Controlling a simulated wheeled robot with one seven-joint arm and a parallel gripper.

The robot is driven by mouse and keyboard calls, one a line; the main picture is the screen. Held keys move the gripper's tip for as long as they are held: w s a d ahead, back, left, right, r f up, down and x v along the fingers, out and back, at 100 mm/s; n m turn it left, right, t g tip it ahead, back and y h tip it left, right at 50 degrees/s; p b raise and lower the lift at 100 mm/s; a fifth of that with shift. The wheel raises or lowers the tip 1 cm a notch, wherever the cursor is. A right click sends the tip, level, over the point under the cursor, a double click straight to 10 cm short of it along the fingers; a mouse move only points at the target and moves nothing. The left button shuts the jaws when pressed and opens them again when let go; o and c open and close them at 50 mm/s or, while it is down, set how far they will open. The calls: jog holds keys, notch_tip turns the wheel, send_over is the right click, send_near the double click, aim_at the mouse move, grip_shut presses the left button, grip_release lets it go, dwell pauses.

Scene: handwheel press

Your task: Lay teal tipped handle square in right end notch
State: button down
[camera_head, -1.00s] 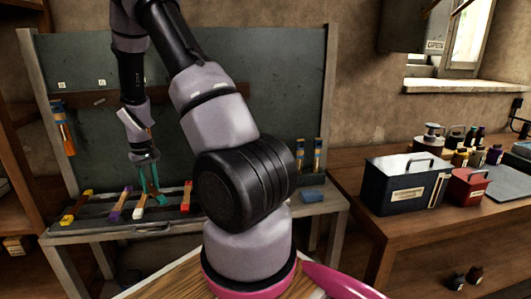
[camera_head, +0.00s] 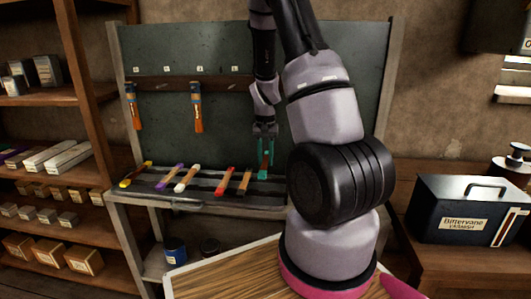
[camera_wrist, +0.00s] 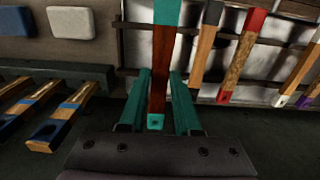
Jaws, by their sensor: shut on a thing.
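The teal tipped handle (camera_wrist: 162,65) is a brown bar with teal at both ends. My gripper (camera_wrist: 158,108) is shut on it, with the bar running between its teal fingers towards the top of the wrist view. In the head view my gripper (camera_head: 264,150) is over the right part of the slotted rack (camera_head: 213,187), to the right of the dark-ended and red handles. The handle's contact with the rack cannot be told, and the right end notch is not clearly visible.
Red (camera_head: 225,180), dark-ended (camera_head: 245,180), white (camera_head: 186,178), purple (camera_head: 168,176) and yellow (camera_head: 135,174) handles lie across the rack. Two blue-banded handles (camera_head: 198,105) hang behind.

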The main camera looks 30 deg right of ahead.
jog(key=shift+f, duration=3.05)
jog(key=shift+f, duration=0.65)
jog(key=shift+f, duration=0.25)
jog(key=shift+c, duration=0.7)
grip_release()
jog(key=shift+r, duration=3.5)
jog(key=shift+a, duration=0.1)
